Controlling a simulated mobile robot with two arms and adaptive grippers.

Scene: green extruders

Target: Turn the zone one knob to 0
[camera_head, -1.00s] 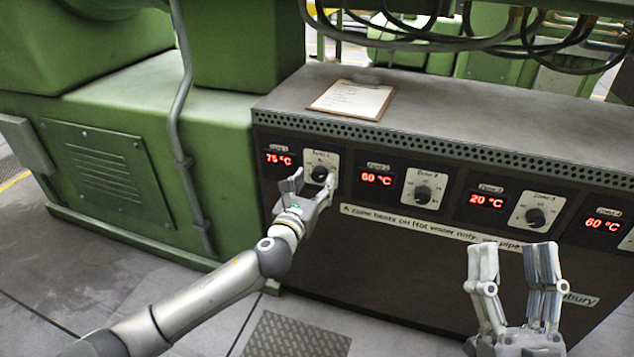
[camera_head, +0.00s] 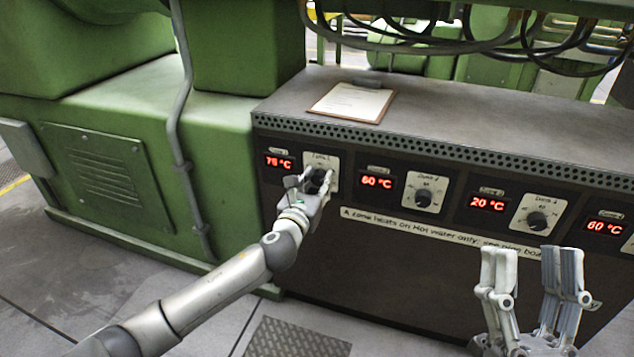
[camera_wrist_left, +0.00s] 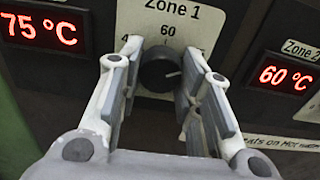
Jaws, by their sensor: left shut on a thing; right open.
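The zone one knob (camera_head: 318,177) is a black dial on a pale plate at the left of the control panel. In the left wrist view the knob (camera_wrist_left: 160,72) sits under the "Zone 1" label, its white mark pointing right and slightly up. The display beside it (camera_wrist_left: 42,28) reads 75 °C. My left gripper (camera_head: 312,180) is shut on the knob, one finger on each side; the fingers partly hide it in the head view. My right gripper (camera_head: 530,255) is open and empty, in front of the panel at lower right.
The zone two knob (camera_head: 424,197) and another knob (camera_head: 537,221) sit further right, with red displays of 60 °C (camera_head: 377,182) and 20 °C (camera_head: 487,203). A clipboard (camera_head: 351,102) lies on the cabinet top. A grey pipe (camera_head: 184,150) runs down the green machine at left.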

